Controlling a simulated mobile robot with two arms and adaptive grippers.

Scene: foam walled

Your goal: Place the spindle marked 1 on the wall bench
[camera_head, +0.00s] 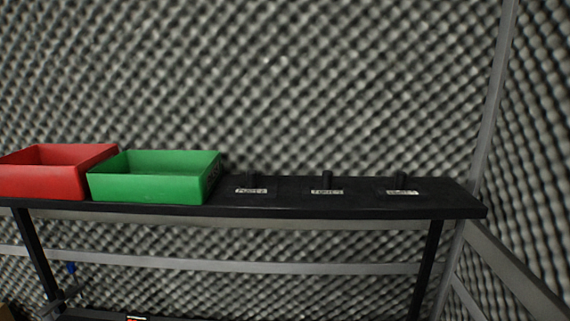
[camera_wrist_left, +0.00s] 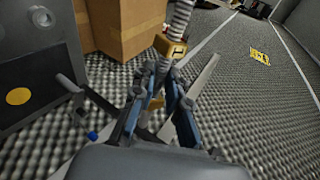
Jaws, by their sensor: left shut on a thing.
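The wall bench (camera_head: 350,207) is a long black shelf against the foam wall in the head view. In the left wrist view my left gripper (camera_wrist_left: 168,75) is shut on what looks like the spindle (camera_wrist_left: 172,47), a grey ribbed shaft with a yellow collar. A dark mark shows on the collar, but I cannot read it surely. The fingers hide its lower part, and its upper end runs out of the picture. Neither gripper shows in the head view, and my right gripper is in no view.
A red bin (camera_head: 45,182) and a green bin (camera_head: 150,185) stand on the bench's left part. Three black fixtures with short pegs and white labels (camera_head: 251,190) (camera_head: 326,191) (camera_head: 402,192) stand to their right. Cardboard boxes (camera_wrist_left: 127,28) show in the wrist view.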

